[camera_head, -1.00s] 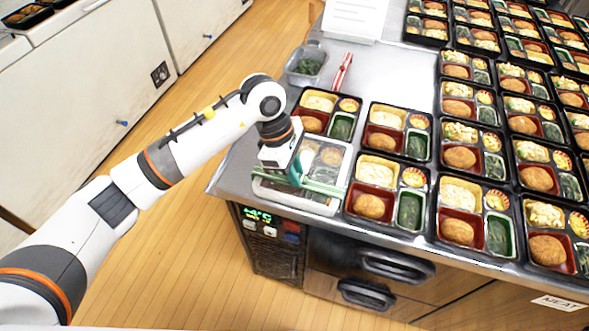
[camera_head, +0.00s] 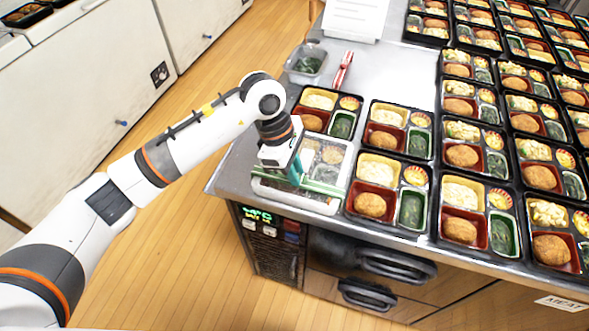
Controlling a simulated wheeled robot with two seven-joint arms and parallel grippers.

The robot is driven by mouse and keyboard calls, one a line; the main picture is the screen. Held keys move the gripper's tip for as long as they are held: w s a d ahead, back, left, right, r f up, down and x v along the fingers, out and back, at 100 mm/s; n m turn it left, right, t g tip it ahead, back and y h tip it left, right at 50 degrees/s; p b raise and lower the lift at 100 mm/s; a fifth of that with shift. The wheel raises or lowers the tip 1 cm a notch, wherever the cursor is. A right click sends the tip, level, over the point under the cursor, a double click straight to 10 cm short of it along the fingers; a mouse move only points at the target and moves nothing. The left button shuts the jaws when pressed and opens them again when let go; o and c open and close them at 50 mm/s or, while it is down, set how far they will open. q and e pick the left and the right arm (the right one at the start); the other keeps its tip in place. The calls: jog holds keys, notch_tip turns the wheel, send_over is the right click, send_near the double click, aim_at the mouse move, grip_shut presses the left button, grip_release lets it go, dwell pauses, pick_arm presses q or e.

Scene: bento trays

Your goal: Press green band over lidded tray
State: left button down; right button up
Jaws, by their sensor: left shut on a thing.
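The lidded tray (camera_head: 325,165) sits at the left front corner of the steel counter, under a clear lid. The green band (camera_head: 322,187) runs across the front part of the lid. My left gripper (camera_head: 294,180) is over the left part of this tray, pointing down, shut on the green band. The gripper hides part of the band and of the tray's left side. I cannot tell how far the band reaches down the tray's sides. My right gripper is not in view.
Open filled bento trays (camera_head: 377,187) stand close on the right of the lidded tray, and more fill the counter's right side. A clear tub of greens (camera_head: 306,64) and a red-handled tool (camera_head: 343,70) lie behind. Bare steel (camera_head: 395,75) shows at the back middle.

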pick_arm(q)
jog(key=c, duration=0.7)
grip_release()
jog(key=shift+r, duration=0.1)
jog(key=shift+r+p, duration=1.7)
jog(key=shift+r, duration=2.25)
